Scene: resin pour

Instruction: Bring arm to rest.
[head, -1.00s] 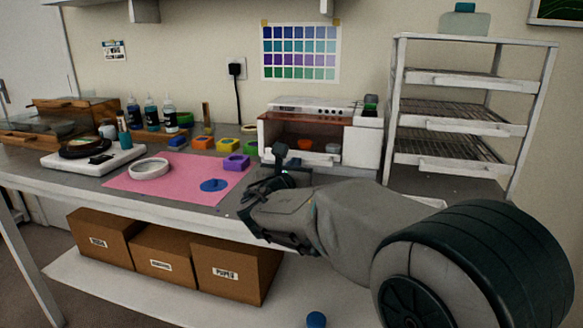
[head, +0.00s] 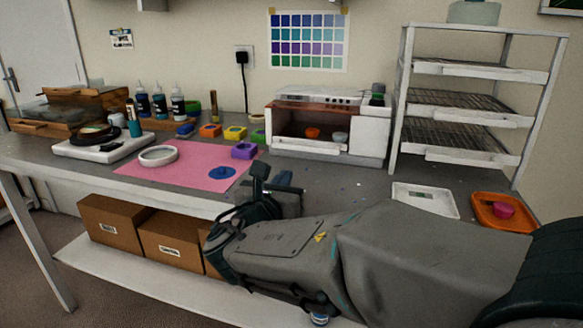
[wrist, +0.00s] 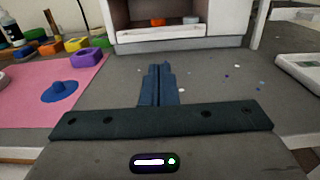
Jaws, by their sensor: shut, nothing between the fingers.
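My gripper (head: 275,182) is over the front part of the workbench (head: 330,185), to the right of the pink mat (head: 190,180). In the wrist view my gripper's fingers (wrist: 158,82) are together with nothing between them, pointing toward the white oven (wrist: 180,38). My arm reaches in from the lower right of the head view and hides part of the bench's front edge.
On the pink mat are a white ring (head: 158,156) and a blue piece (head: 222,172); a purple mold (head: 244,151) is at its edge. A white tray (head: 425,200) and an orange tray (head: 503,212) lie right. A wire rack (head: 470,100) stands behind. Boxes (head: 112,222) are below.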

